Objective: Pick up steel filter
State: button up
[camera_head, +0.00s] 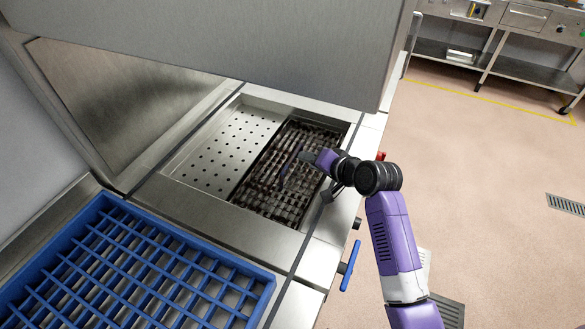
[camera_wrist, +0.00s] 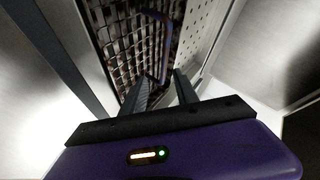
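Two panels lie side by side in a recess of the steel counter. The left one is a pale steel plate with rows of round holes (camera_head: 228,150). The right one is a dark, coarse grid (camera_head: 268,200) with a thin bluish handle on it. I cannot tell which the task calls the steel filter. My gripper (camera_head: 305,156) reaches in from the right over the grid. In the wrist view, my gripper (camera_wrist: 160,84) is open, and the blue handle (camera_wrist: 164,60) shows just ahead between its fingertips. Whether it touches is unclear.
A blue divided rack (camera_head: 262,296) stands at the lower left. A large grey hood panel (camera_head: 230,50) hangs over the back of the recess. A blue lever (camera_head: 350,268) sticks out from the counter's front. Floor to the right is mostly clear.

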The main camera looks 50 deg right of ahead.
aim_at(293, 158)
jog(key=shift+w+d+r+m+g+y, duration=0.1)
jog(key=shift+w+d+m+g+y, duration=0.2)
jog(key=shift+w+y, duration=0.2)
jog(key=shift+w+d+r+m+g+y, duration=0.1)
jog(key=shift+w+d+m+g+y, duration=0.1)
jog(key=shift+w+m+y, duration=0.25)
jog(key=shift+g+y, duration=0.3)
jog(key=shift+y, duration=0.45)
jog(key=shift+p+x, duration=0.4)
jog(key=shift+x, duration=3.35)
jog(key=shift+a+r, duration=0.1)
jog(key=shift+a, duration=0.1)
grip_shut()
jog(key=shift+r, duration=0.1)
